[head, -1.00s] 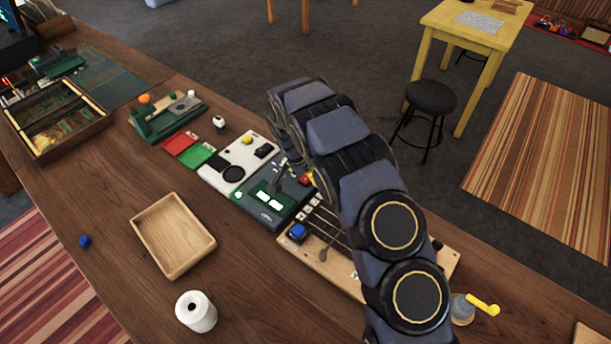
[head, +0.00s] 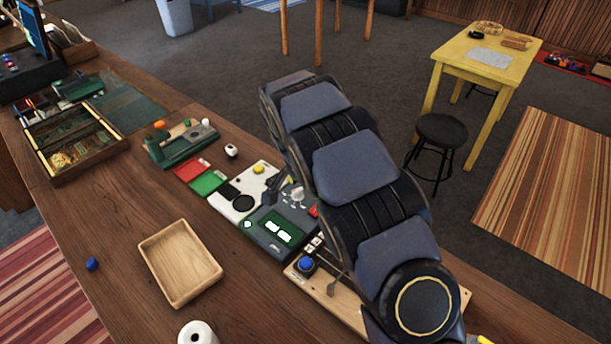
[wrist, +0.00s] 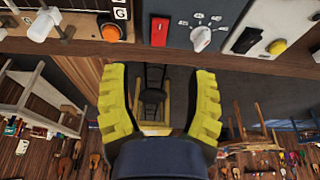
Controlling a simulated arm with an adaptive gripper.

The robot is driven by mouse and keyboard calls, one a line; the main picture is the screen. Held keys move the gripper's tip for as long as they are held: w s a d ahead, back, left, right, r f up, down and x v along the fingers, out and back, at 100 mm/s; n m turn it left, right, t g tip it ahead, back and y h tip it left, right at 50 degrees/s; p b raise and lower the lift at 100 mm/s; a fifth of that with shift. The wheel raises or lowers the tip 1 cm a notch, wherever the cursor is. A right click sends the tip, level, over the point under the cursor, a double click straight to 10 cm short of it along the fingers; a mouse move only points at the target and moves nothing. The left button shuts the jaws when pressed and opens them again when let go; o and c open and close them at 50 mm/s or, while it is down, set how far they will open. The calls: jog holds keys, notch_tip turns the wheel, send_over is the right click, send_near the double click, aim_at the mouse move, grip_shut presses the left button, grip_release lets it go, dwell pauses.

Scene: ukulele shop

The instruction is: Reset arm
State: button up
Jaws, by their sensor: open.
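My arm rises over the workbench (head: 120,215) in the head view, its links covering part of the bench's right side. In the wrist view my gripper (wrist: 160,78) shows two yellow ridged fingers spread wide apart, with nothing between them. Past the fingers I see the floor and a dark stool or chair. At the top of the wrist view are a red switch (wrist: 159,31) and a white knob (wrist: 201,38) on a grey panel. The gripper appears apart from them.
A yellow table (head: 489,60) and black stool (head: 441,130) stand beyond.

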jog(key=s+d+r+n+g, duration=0.1)
jog(key=s+d+r+n, duration=0.1)
jog(key=s+d+r, duration=0.4)
jog(key=s+d+r+n+g, duration=0.1)
jog(key=s+r, duration=0.6)
jog(key=s, duration=0.3)
jog(key=s+r+n+g+y, duration=0.1)
jog(key=s+n, duration=0.2)
jog(key=s, duration=0.8)
jog(key=s+a+r+n+g+y, duration=0.1)
jog(key=s+r+n, duration=0.1)
jog(key=s, duration=0.9)
jog(key=shift+a+n, duration=0.15)
jog(key=shift+n, duration=0.35)
